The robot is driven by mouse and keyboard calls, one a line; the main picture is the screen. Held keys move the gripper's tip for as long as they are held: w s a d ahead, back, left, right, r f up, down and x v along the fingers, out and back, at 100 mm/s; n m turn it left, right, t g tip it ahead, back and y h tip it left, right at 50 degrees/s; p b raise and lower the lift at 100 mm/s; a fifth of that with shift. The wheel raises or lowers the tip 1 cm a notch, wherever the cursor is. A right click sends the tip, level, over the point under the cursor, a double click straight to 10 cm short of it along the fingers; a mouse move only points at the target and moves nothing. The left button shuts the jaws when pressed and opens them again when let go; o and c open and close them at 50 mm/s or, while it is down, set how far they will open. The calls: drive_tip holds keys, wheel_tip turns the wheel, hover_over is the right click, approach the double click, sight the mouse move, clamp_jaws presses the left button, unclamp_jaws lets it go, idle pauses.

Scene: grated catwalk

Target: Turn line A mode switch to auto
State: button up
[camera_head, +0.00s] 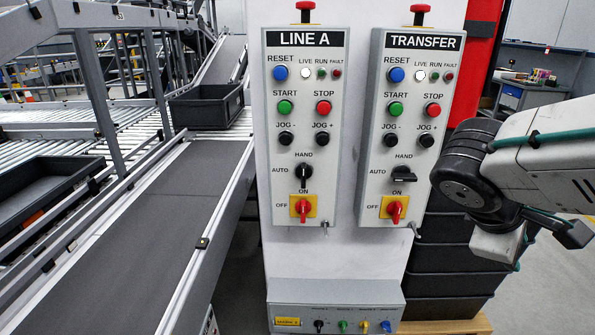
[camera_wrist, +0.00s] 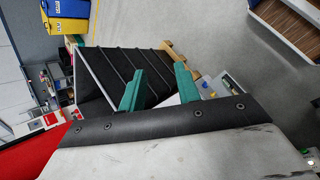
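The LINE A panel (camera_head: 326,210) is a light grey box on the left of a white cabinet. Its mode switch (camera_head: 304,175) is a black rotary knob with its lever upright, pointing at HAND; AUTO is marked to its left. My gripper shows in the wrist view (camera_wrist: 160,68) with two green fingers apart and nothing between them. In the head view my arm's end hangs right of the panels, well clear of the switch; the fingertips are not clearly seen there.
The TRANSFER panel (camera_head: 423,212) stands between the LINE A panel and my arm; its similar black mode knob (camera_head: 403,175) lies sideways. A red OFF/ON knob (camera_head: 303,208) sits just below the LINE A switch. A conveyor (camera_head: 150,230) runs at left, and black crates (camera_head: 445,285) stand behind my arm.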

drive_tip(key=w+a+r+n+t+h, duration=0.25)
drive_tip(key=w+a+n+t, duration=0.25)
drive_tip(key=w+n, duration=0.4)
drive_tip(key=n+t+y, duration=1)
drive_tip(key=n+t, duration=0.1)
drive_tip(key=n, duration=0.6)
approach(304, 169)
drive_tip(key=w, duration=0.2)
drive_tip(key=shift+n, duration=0.4)
drive_tip(key=w, duration=0.6)
drive_tip(key=shift+w+d, duration=0.15)
drive_tip(key=shift+w, duration=0.7)
clamp_jaws()
